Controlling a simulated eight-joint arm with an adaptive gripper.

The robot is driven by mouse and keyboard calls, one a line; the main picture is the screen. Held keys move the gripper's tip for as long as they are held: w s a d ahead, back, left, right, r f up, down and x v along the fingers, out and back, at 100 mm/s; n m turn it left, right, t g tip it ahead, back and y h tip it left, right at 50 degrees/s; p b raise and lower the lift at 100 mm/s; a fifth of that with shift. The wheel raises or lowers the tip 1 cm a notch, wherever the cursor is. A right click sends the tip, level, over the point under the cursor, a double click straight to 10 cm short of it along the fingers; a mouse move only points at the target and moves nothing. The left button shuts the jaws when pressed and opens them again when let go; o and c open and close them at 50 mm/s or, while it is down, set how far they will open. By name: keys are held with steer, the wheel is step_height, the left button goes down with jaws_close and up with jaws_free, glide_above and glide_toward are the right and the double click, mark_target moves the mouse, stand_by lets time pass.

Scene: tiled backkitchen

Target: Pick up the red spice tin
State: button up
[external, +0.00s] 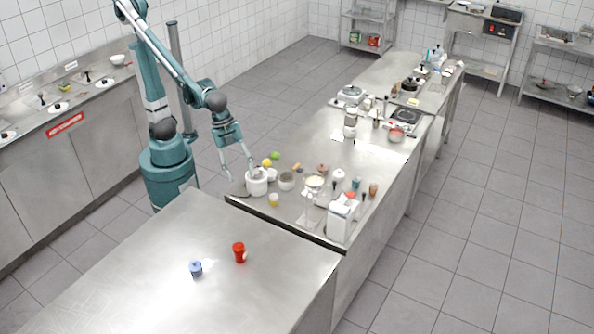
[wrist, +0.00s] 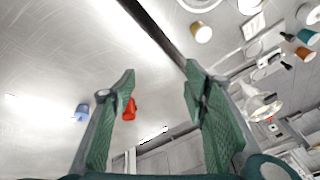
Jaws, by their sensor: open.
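The red spice tin (external: 239,252) stands on the bare steel table in the foreground of the external view. In the wrist view the red tin (wrist: 129,110) shows just right of the left finger's tip, partly hidden by that finger. My gripper (external: 236,162) is open and empty, high up and well apart from the tin, near the left end of the cluttered counter. In the wrist view the two green fingers of my gripper (wrist: 160,85) stand wide apart with nothing between them in their grip.
A blue jar (external: 196,268) stands just left of the red tin. The rest of the near table (external: 130,270) is clear. The counter behind holds a white pot (external: 257,182), a yellow cup (external: 273,199), a white appliance (external: 341,218) and several small items.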

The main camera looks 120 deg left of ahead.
steer(key=w+d+m+g+p, duration=0.2)
steer(key=w+d+m+p, duration=0.4)
steer(key=w+d, duration=0.4)
steer(key=m+g+p, duration=0.2)
steer(key=m+p, duration=0.2)
steer(key=p, duration=0.4)
glide_above(238, 246)
steer(key=shift+y, duration=0.3)
steer(key=f, duration=0.7)
steer(key=shift+a+f, duration=0.35)
steer(key=shift+f, duration=0.05)
steer(key=shift+w+d+f, duration=0.1)
steer(key=shift+d+f, duration=0.3)
steer(key=shift+f, duration=1.3)
steer(key=shift+f, duration=0.1)
